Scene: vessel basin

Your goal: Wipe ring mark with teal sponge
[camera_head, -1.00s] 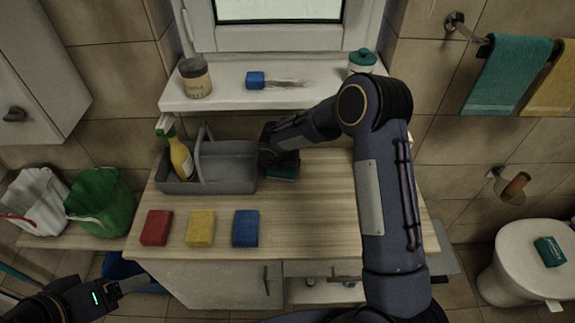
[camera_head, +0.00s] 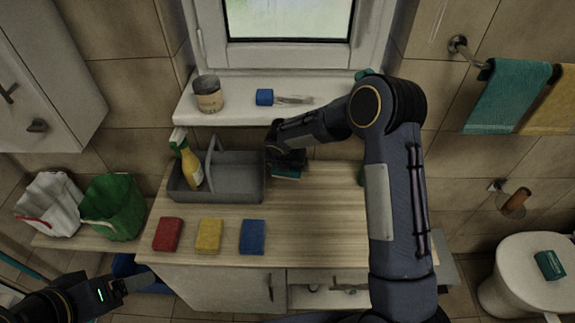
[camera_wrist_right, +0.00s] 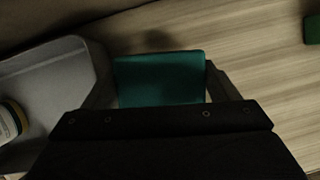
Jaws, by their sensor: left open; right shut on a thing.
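My right gripper (camera_head: 287,164) is shut on the teal sponge (camera_head: 286,174), over the wooden counter just right of the grey caddy. The right wrist view shows the teal sponge (camera_wrist_right: 160,78) between the fingers of the gripper (camera_wrist_right: 160,95). I cannot tell whether the sponge touches the counter. A dark round patch (camera_wrist_right: 158,40) lies just beyond the sponge; I cannot tell whether it is shadow or mark. No clear ring mark shows. My left gripper (camera_head: 135,282) is open and empty, low at the left in front of the cabinet.
The grey caddy (camera_head: 240,187) holds a yellow spray bottle (camera_head: 190,167). Red (camera_head: 168,234), yellow (camera_head: 209,235) and blue (camera_head: 252,237) sponges lie along the counter's front. A green object (camera_head: 361,173) is partly behind my right arm. A jar and blue block stand on the sill.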

